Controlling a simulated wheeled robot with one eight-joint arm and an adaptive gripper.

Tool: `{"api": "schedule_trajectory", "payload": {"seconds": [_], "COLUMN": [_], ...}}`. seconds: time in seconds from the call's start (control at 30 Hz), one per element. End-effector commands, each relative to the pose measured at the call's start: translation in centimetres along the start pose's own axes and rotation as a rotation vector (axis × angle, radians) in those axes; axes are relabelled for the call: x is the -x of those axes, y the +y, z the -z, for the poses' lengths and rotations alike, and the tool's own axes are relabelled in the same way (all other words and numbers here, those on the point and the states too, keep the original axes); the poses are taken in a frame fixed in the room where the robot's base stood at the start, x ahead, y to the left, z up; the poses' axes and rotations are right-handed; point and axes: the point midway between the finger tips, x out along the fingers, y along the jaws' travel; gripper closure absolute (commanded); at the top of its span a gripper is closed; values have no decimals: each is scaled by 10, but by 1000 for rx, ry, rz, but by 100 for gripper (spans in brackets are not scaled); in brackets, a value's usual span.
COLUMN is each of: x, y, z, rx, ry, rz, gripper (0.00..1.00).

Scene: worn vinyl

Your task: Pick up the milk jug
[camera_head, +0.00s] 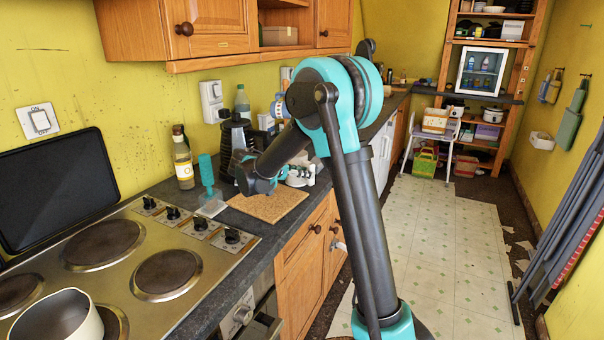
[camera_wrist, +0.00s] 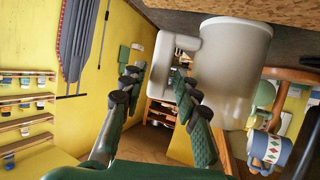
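The milk jug (camera_wrist: 236,65) looks white to pale grey and fills the upper middle of the wrist view, with its handle (camera_wrist: 163,50) pointing left toward my gripper. The wrist picture is turned, so the counter shows along the top. My gripper (camera_wrist: 157,82) is open, with its two green padded fingers apart. The right finger overlaps the lower part of the handle; I cannot tell whether it touches. In the head view the white jug (camera_head: 303,177) is partly hidden by my gripper (camera_head: 285,176), just beyond the cork board.
The cork board (camera_head: 268,204) lies on the dark counter. A teal-handled utensil (camera_head: 207,176), a bottle (camera_head: 183,165) and a black appliance (camera_head: 234,140) stand nearby. A patterned mug (camera_wrist: 270,148) hangs near the jug. The hob (camera_head: 130,255) holds a pot (camera_head: 62,320).

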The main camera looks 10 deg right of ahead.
Motion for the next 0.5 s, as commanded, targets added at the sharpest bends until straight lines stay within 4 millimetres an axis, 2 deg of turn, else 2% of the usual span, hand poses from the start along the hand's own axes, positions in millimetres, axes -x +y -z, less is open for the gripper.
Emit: {"api": "schedule_trajectory", "payload": {"seconds": [0.1,0.2,0.47,0.5], "x": [-21,-33,-37,-37], "y": [1,0,0,0], "z": [0,0,0,0], "rx": [-1,0,1,1], "ry": [0,0,0,0], "rz": [-3,-1,0,0], "gripper": [69,69,69,73]}}
